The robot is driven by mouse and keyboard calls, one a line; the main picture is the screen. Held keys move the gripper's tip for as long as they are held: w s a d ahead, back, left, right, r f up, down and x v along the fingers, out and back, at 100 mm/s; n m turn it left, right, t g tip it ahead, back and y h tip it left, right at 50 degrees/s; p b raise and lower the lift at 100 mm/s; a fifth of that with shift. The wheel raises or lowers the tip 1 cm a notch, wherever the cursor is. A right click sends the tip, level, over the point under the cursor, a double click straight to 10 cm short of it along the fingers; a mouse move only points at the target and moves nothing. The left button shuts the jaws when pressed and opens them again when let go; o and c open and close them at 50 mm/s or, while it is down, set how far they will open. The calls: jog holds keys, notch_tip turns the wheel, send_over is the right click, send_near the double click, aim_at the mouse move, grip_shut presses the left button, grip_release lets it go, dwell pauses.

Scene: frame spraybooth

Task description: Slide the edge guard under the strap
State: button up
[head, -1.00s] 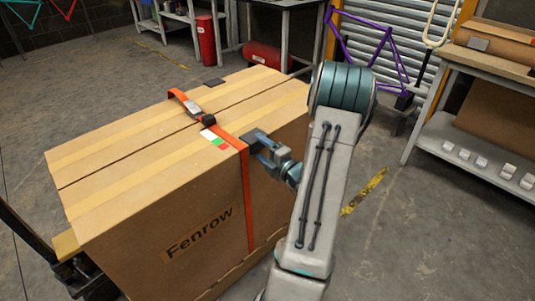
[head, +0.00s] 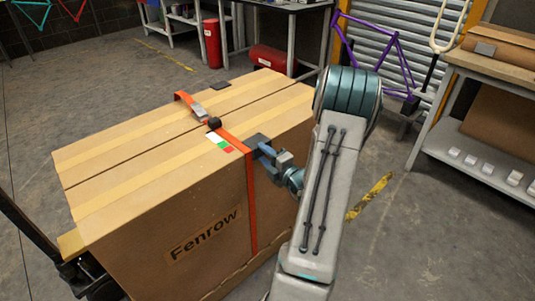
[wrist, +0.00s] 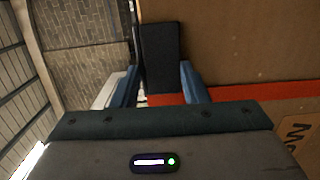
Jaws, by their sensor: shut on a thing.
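The carton (head: 110,200) stands with an orange strap (head: 252,205) over its top and down its front side. My gripper (head: 268,150) is shut on the dark edge guard (head: 257,140), at the carton's top edge just right of the strap. In the wrist view the guard (wrist: 158,55) sits between the two blue fingers (wrist: 158,85), lying against the carton edge. The strap (wrist: 225,98) crosses close to the guard's near end. I cannot tell whether any of the guard is under the strap.
A small dark pad (head: 219,85) lies at the far top edge. A shelved bench (head: 480,150) stands at right. Floor between is clear.

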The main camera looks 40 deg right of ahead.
jog(key=shift+s+a+p, duration=0.2)
jog(key=shift+a+p, duration=0.15)
jog(key=shift+a, duration=2.25)
jog(key=o, duration=0.9)
jog(key=shift+c, duration=0.2)
jog(key=shift+s, duration=0.1)
jog(key=p, duration=0.4)
send_near(246, 158)
jog(key=s, duration=0.4)
jog(key=shift+s+d+p, duration=0.2)
jog(key=shift+s+p, duration=0.45)
jog(key=shift+s, duration=0.85)
